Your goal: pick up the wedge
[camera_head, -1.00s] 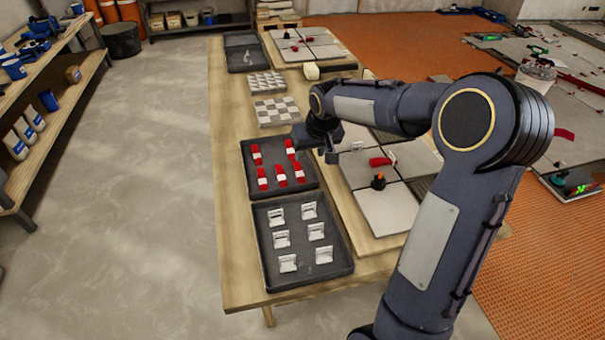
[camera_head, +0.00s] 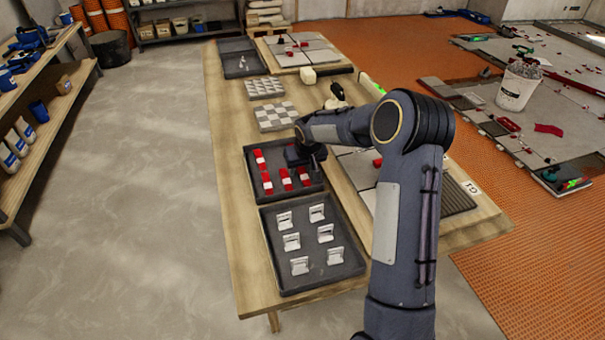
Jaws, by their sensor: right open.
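Several red wedges with pale labels lie in a dark tray (camera_head: 282,199) on the wooden table. One wedge (camera_head: 260,160) is at its back left, and a front row includes a left wedge (camera_head: 267,183), a middle wedge (camera_head: 286,180) and a right wedge (camera_head: 305,176). My right gripper (camera_head: 303,160) is low over the tray's back right, just behind the right wedge. It is open, and it hides the wedge at the back right. Whether it touches that wedge cannot be told. My left gripper is out of view.
A nearer dark tray (camera_head: 311,284) holds several white clips (camera_head: 300,265). A grey-and-white checkered block (camera_head: 276,116) lies behind the wedge tray. A tiled board (camera_head: 430,205) lies to the right, partly behind my arm. The table's left strip is clear.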

